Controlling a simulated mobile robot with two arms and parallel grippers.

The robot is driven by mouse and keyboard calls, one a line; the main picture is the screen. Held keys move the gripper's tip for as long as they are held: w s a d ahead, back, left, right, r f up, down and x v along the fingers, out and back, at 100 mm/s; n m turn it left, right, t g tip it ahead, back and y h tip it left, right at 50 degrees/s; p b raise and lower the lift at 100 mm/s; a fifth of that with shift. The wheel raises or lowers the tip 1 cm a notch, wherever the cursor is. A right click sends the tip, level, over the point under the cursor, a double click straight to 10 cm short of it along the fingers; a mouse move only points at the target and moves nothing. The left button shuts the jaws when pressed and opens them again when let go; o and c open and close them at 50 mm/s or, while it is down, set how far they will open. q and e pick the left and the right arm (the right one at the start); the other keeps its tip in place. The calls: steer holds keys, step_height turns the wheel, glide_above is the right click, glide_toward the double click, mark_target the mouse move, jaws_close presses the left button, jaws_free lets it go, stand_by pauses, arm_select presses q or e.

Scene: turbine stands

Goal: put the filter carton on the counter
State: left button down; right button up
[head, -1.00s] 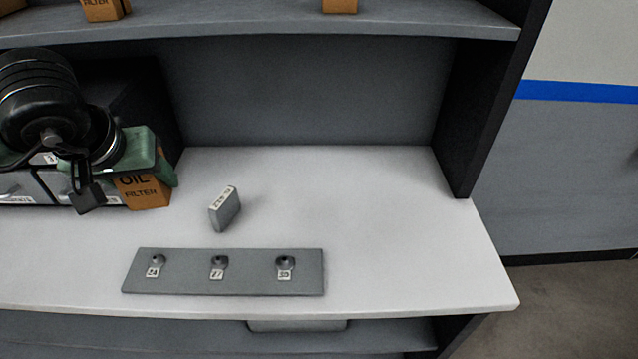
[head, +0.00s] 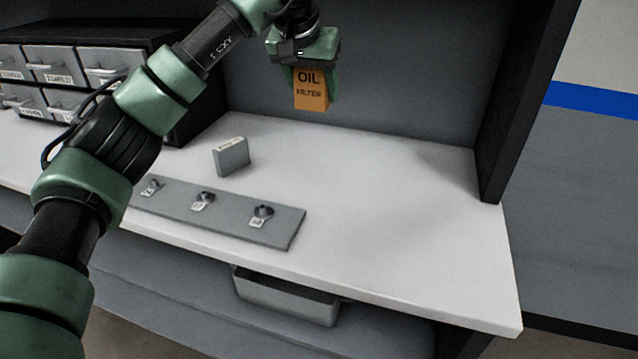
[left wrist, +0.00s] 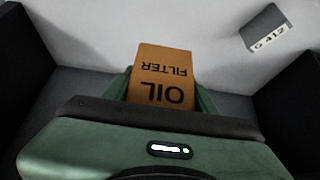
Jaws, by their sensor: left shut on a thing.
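The filter carton (head: 310,90) is a small orange-brown box marked "OIL FILTER". My left gripper (head: 316,80) is shut on it and holds it upright above the back of the white counter (head: 390,210), apart from the surface. In the left wrist view the carton (left wrist: 160,75) sits between the green fingers of my left gripper (left wrist: 160,90), with the pale counter beyond it. My right gripper is not in view.
A small grey labelled block (head: 232,157) stands on the counter, also in the left wrist view (left wrist: 268,28). Drawers (head: 60,75) stand at left, a dark side panel (head: 520,110) at right. The counter's right half is clear.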

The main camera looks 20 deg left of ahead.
arm_select(q)
steer(key=f, duration=1.5)
steer(key=shift+d+f, duration=0.25)
steer(key=shift+f, duration=0.1)
step_height(320, 180, down, 4)
steer(key=shift+f+p, duration=0.1)
steer(key=shift+p, duration=0.3)
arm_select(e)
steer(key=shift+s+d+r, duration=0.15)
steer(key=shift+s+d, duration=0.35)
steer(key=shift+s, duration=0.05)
arm_select(q)
steer(key=shift+f, duration=0.15)
steer(key=c, duration=0.8)
jaws_free()
steer(key=o, duration=0.3)
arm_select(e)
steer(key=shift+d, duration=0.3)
